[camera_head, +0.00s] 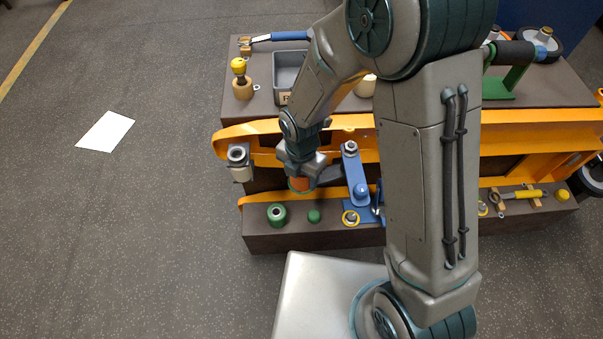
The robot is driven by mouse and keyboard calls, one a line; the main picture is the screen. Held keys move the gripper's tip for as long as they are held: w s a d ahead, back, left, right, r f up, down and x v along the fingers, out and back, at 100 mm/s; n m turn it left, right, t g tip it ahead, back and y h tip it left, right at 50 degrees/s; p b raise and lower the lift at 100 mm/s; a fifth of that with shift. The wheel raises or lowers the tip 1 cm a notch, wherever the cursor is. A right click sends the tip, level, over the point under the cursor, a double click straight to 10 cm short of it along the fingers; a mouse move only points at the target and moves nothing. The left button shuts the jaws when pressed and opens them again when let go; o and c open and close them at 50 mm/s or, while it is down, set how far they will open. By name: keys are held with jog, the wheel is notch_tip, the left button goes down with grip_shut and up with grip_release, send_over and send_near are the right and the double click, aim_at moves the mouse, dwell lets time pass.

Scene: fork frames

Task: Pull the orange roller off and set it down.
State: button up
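The orange roller (299,185) shows as a small orange patch directly under my gripper (300,178), at the front of the orange-framed workbench. A green rim shows at its lower edge. My gripper points down at it from above, and its body hides most of the roller. The fingertips are too hidden and small to tell whether they are closed on it. A blue bracket (353,165) with a metal-topped post stands just to the right of the gripper. Whether the roller still sits on a support cannot be seen.
A grey bin (289,70) sits on the upper deck. A grey-white cylinder (239,162) is left of the gripper. A white sheet (105,131) lies on open floor.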

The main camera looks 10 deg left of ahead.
jog(key=c, duration=0.7)
jog(key=shift+r+p, duration=2.8)
jog(key=shift+r, duration=0.25)
jog(key=shift+r+p, duration=1.95)
jog(key=shift+r, duration=0.1)
